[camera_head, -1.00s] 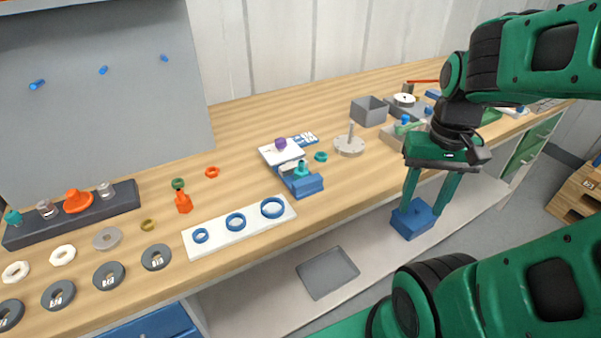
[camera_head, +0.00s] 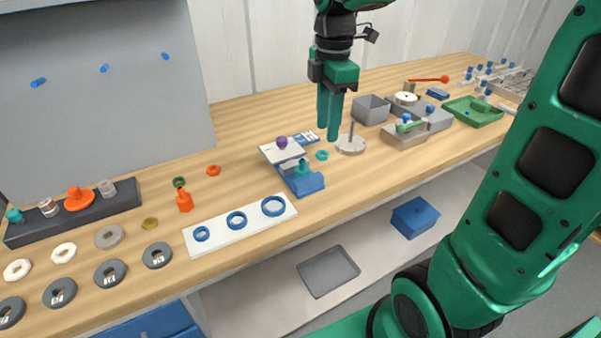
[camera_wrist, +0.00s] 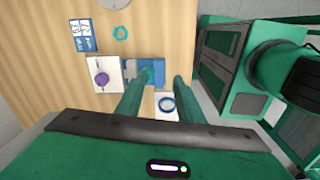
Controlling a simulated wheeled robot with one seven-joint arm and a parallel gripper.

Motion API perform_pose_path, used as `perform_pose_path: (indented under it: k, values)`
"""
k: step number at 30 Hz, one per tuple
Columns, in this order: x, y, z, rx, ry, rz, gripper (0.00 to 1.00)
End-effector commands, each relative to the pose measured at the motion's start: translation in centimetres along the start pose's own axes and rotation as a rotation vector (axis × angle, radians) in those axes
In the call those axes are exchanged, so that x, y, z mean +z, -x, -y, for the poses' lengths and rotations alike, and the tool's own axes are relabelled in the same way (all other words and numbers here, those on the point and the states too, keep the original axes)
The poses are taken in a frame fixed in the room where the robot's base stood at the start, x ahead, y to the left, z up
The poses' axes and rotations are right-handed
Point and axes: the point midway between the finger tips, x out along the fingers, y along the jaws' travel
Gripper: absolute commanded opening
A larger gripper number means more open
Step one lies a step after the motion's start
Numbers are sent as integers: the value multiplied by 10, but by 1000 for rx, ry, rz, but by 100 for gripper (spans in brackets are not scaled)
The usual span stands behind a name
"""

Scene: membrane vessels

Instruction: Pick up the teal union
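A teal fitting (camera_head: 302,169), which looks like the union, stands upright in a blue fixture (camera_head: 306,187) near the front of the bench. In the wrist view the blue fixture (camera_wrist: 130,68) shows beside my left finger, which partly hides the teal fitting. A separate teal ring (camera_head: 322,155) lies flat on the wood behind the fixture; it also shows in the wrist view (camera_wrist: 120,33). My gripper (camera_head: 328,131) points down above the bench, higher than the fixture. In the wrist view its fingers (camera_wrist: 165,77) are apart with nothing between them.
A white block with a purple knob (camera_head: 282,143) stands left of the fixture. A grey disc with an upright post (camera_head: 350,146) stands to its right. A white plate (camera_head: 240,232) with blue rings lies in front left. Another teal piece (camera_head: 14,215) sits on the dark rack.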

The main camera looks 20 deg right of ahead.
Motion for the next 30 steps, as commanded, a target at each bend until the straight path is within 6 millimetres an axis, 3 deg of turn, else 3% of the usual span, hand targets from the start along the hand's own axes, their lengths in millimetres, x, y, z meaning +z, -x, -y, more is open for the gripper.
perform_pose_path:
  k: [3,9,18,30]
  values:
    - [-26,4,-21,2,236,-9,34]
    - [-45,5,-34,5,420,-17,34]
    - [-46,-35,-33,3,431,-18,34]
    - [-45,-70,-30,2,429,-18,34]
